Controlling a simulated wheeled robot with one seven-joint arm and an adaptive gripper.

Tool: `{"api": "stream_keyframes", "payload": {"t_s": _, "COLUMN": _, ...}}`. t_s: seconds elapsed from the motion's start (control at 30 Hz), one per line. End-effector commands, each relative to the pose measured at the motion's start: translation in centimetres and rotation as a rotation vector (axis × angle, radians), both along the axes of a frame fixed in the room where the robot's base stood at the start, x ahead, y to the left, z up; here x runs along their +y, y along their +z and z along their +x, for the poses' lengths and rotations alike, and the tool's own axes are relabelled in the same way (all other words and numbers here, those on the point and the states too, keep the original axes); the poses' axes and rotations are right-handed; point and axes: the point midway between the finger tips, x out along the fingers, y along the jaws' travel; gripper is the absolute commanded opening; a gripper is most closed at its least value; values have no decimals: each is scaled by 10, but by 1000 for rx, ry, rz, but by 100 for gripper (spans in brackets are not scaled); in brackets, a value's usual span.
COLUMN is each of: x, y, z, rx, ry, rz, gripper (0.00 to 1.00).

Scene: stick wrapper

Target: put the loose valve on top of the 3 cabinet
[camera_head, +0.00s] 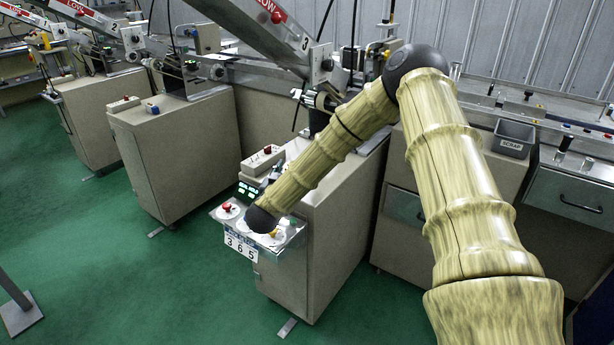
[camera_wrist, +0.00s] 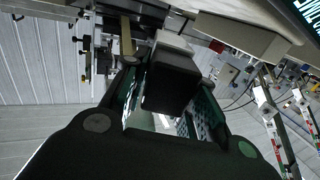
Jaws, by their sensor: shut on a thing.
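My gripper (camera_wrist: 168,108) shows in the wrist view, shut on a dark block with a pale grey end (camera_wrist: 172,44), which looks like the loose valve. The block sits between the two fingers and sticks out past them. In the head view my arm reaches down over the front of the 3 cabinet (camera_head: 337,228), a beige cabinet below the chute marked 3.
A beige box with a red button (camera_head: 262,160) lies on the cabinet top. A grey SCRAP bin (camera_head: 513,139) stands on the right.

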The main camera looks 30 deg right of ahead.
Motion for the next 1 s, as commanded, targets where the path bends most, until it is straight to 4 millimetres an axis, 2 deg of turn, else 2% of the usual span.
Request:
{"api": "stream_keyframes", "payload": {"t_s": 0.03, "x": -12, "y": 0, "z": -1, "rx": -1, "ry": -5, "rz": 2, "gripper": 0}}
{"api": "stream_keyframes", "payload": {"t_s": 0.2, "x": -46, "y": -3, "z": -5, "rx": -1, "ry": -5, "rz": 2, "gripper": 0}}
{"api": "stream_keyframes", "payload": {"t_s": 0.4, "x": -72, "y": -6, "z": -6, "rx": -1, "ry": -2, "rz": 0, "gripper": 0}}
{"api": "stream_keyframes", "payload": {"t_s": 0.67, "x": -79, "y": -12, "z": -7, "rx": 0, "ry": -1, "rz": 0, "gripper": 0}}
{"api": "stream_keyframes", "payload": {"t_s": 1.0, "x": -78, "y": -41, "z": -7, "rx": 0, "ry": -1, "rz": 0, "gripper": 0}}
